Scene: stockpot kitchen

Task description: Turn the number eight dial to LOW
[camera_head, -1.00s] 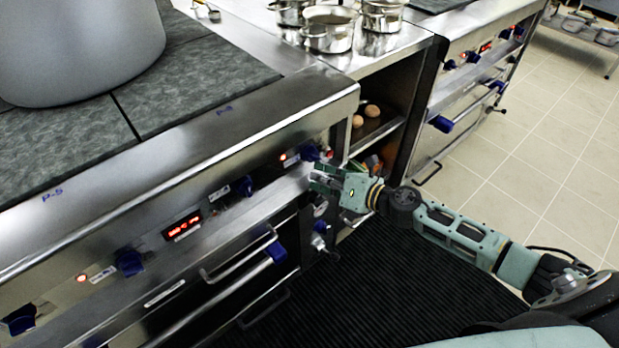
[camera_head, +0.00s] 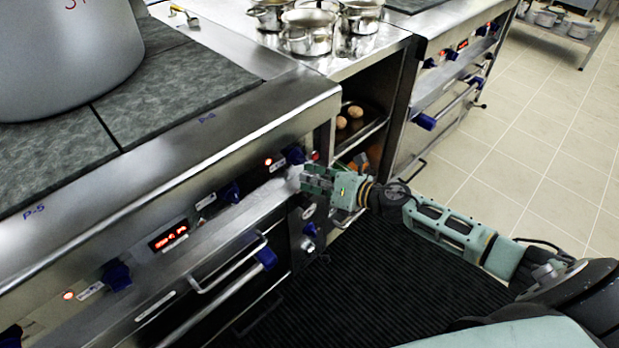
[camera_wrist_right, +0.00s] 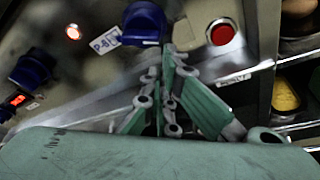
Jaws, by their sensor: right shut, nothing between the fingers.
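A blue dial (camera_head: 295,155) sits at the right end of the stove's front panel, below a stove-top edge. In the right wrist view the same blue dial (camera_wrist_right: 143,22) is at the top centre, with a label reading about P-8 to its left. My right gripper (camera_head: 304,178) is just below the dial in the head view. In the wrist view its fingers (camera_wrist_right: 168,52) are shut and empty, with the tips close to the dial's lower right side. I cannot tell whether they touch it. The dial's setting is not readable. My left gripper is not in view.
A red button (camera_wrist_right: 221,32) is right of the dial. Another blue dial (camera_head: 230,193) and a red display (camera_head: 168,235) lie farther left on the panel. Oven handles (camera_head: 240,268) jut out below. An open shelf (camera_head: 362,125) is to the right.

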